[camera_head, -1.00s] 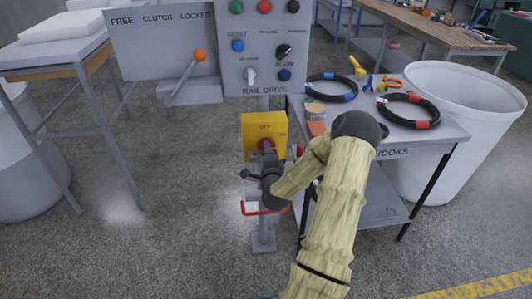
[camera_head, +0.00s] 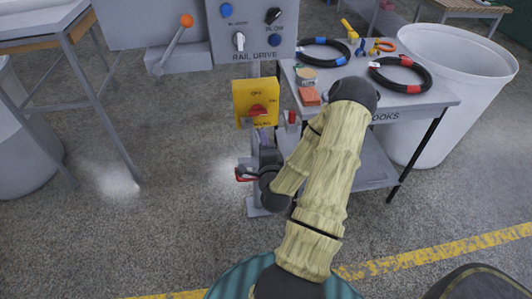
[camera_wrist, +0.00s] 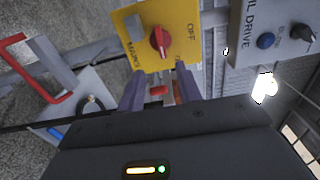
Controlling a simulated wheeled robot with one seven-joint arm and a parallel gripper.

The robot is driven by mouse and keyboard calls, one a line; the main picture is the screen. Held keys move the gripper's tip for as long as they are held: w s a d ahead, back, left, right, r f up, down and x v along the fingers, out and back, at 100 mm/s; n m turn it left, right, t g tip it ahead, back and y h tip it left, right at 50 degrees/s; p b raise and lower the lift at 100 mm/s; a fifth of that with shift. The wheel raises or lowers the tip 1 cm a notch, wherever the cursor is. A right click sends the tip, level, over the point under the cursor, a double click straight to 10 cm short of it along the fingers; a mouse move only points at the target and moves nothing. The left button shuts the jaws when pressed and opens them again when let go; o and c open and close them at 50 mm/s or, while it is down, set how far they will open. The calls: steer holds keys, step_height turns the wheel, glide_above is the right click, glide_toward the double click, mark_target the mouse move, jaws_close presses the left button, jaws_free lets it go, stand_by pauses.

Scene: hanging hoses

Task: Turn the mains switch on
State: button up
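The mains switch is a yellow box (camera_head: 241,104) on a post, with a red rotary knob (camera_head: 257,111) on its front. OFF is printed at its top and MAINS at its bottom. In the wrist view the yellow face (camera_wrist: 133,25) and red knob (camera_wrist: 160,41) lie just beyond the fingers. My gripper (camera_head: 262,136) is just below the knob in the head view. In the wrist view my gripper (camera_wrist: 160,80) has its two purple fingers apart, with the knob clear of them.
A grey RAIL DRIVE panel (camera_head: 254,30) stands above the switch. A lever with an orange knob (camera_head: 187,20) is at its left. A hose trolley (camera_head: 430,100) stands close on the right. A red bar handle (camera_wrist: 18,41) is beside the post.

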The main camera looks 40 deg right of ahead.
steer(key=shift+p+v, duration=2.75)
steer(key=shift+p, duration=0.9)
